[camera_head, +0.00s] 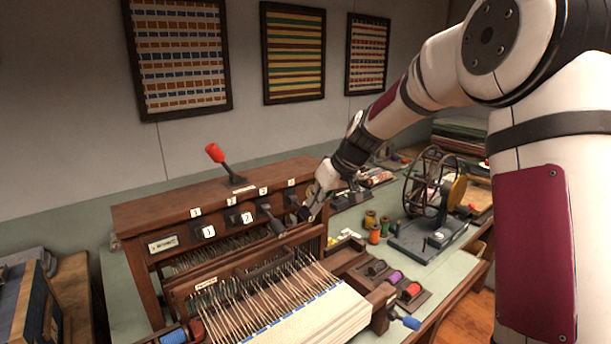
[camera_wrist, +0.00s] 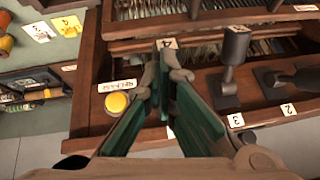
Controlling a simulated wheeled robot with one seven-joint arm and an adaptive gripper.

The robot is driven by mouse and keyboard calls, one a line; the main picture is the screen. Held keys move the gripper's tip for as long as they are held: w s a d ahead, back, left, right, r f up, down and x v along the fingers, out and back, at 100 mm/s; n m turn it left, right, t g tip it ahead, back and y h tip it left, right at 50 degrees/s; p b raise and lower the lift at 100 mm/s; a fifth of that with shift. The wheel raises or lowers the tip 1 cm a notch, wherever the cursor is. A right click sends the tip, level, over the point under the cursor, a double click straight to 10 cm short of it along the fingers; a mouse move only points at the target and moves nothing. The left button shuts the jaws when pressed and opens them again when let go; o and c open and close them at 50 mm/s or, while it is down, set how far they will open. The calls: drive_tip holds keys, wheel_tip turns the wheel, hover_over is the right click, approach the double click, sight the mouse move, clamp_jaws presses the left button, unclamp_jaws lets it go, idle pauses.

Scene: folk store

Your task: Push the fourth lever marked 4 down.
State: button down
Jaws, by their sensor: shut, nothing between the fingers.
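The wooden loom box carries a row of dark levers with white number labels 1 to 4. The label 4 (camera_head: 291,182) is at the right end of the row. The fourth lever (camera_head: 292,200) below it is partly hidden beside my gripper (camera_head: 309,214). My gripper is shut and empty, reaching in at the right end of the row. In the wrist view the fingertips (camera_wrist: 172,70) lie close to a small white tag (camera_wrist: 169,43); contact cannot be told. The third lever (camera_wrist: 225,88) stands out next to the fingers, apart from them.
Levers 1 (camera_head: 208,231) and 2 (camera_head: 246,217) are further left. A red-knobbed handle (camera_head: 215,153) rises from the box top. A yellow button (camera_wrist: 117,104) lies beside the fingers. Warp threads (camera_head: 270,290) spread in front; a winding wheel (camera_head: 430,185) stands at right.

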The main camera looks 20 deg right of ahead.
drive_tip(key=shift+s+f, duration=0.15)
drive_tip(key=shift+f, duration=0.65)
drive_tip(key=shift+d+f, duration=0.1)
